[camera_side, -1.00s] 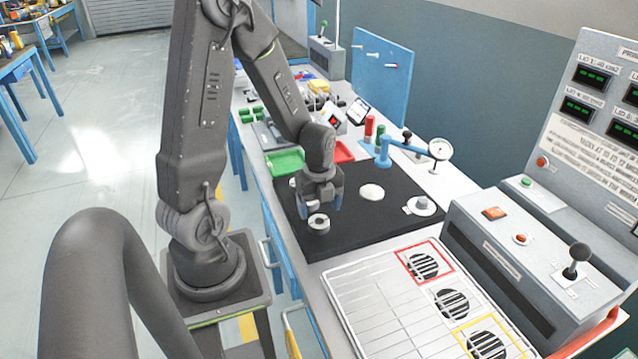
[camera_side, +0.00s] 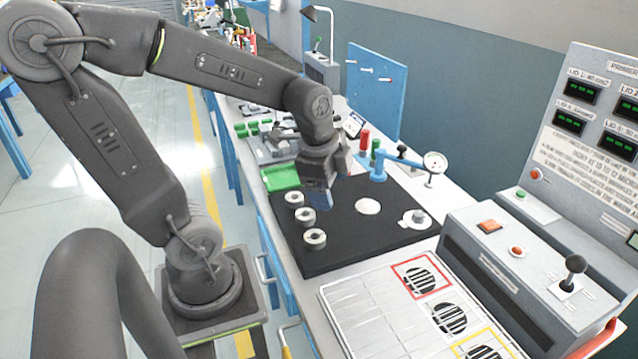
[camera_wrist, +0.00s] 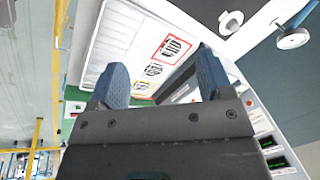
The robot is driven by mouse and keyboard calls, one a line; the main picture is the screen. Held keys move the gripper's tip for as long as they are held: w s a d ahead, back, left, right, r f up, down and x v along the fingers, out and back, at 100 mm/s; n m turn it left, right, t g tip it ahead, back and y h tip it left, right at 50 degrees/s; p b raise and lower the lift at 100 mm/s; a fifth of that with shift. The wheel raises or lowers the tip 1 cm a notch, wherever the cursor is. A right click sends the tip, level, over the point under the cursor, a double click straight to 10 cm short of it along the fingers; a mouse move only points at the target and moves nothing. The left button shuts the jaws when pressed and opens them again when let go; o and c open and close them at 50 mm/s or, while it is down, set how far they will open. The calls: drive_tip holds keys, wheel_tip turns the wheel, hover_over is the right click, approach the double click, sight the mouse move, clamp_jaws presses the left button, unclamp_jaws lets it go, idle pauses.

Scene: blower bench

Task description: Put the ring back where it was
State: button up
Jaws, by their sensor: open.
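Three white rings with dark centres stand in a row near the left edge of the black mat (camera_side: 345,240) in the side view: a back ring (camera_side: 294,199), a middle ring (camera_side: 305,217) and a front ring (camera_side: 314,239). My gripper (camera_side: 321,200) hangs over the mat, just right of the back and middle rings. In the wrist view its two blue fingers (camera_wrist: 163,66) are spread apart with no ring between them. Which ring the task means cannot be told.
A flat white disc (camera_side: 367,206) and a white flanged part (camera_side: 415,219) are on the mat's right side. A blue gauge stand (camera_side: 380,172) is behind. A green tray (camera_side: 281,177) is at the back left. The vented plate (camera_side: 375,305) lies in front.

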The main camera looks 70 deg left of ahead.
drive_tip(key=s+d+r+n+t, duration=0.3)
drive_tip(key=s+d+r+n, duration=0.2)
drive_tip(key=n, duration=0.4)
drive_tip(key=shift+d+r+h, duration=0.4)
drive_tip(key=shift+d+r, duration=0.05)
drive_tip(key=shift+d, duration=0.7)
